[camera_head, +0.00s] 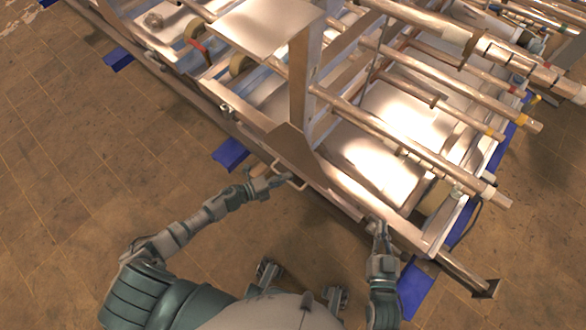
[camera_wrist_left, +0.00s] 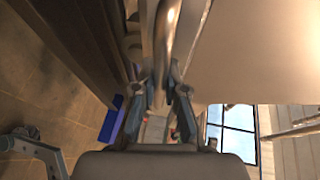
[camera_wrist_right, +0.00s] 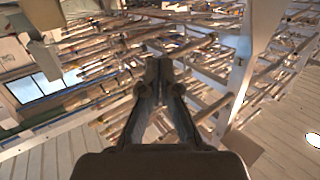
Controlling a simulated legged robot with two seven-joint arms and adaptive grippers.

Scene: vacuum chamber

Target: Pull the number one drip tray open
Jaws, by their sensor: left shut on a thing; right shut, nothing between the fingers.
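My left gripper (camera_head: 278,181) is at the front edge of the metal frame, shut on a thin metal handle (camera_head: 290,174). In the left wrist view the handle (camera_wrist_left: 165,35) runs up from between the left fingertips (camera_wrist_left: 160,88). Bright flat metal trays lie under the pipes, one at the right (camera_head: 375,160) and one further left (camera_head: 285,95). I cannot read a number on either, nor tell which one the handle belongs to. My right gripper (camera_head: 378,228) is shut and empty near the front rail; its closed fingers also show in the right wrist view (camera_wrist_right: 160,68).
Long metal pipes (camera_head: 430,95) cross above the trays, and an upright post (camera_head: 303,75) stands between them. Blue feet (camera_head: 230,154) stick out under the frame, another by my right arm (camera_head: 415,290). The tiled floor at left is clear.

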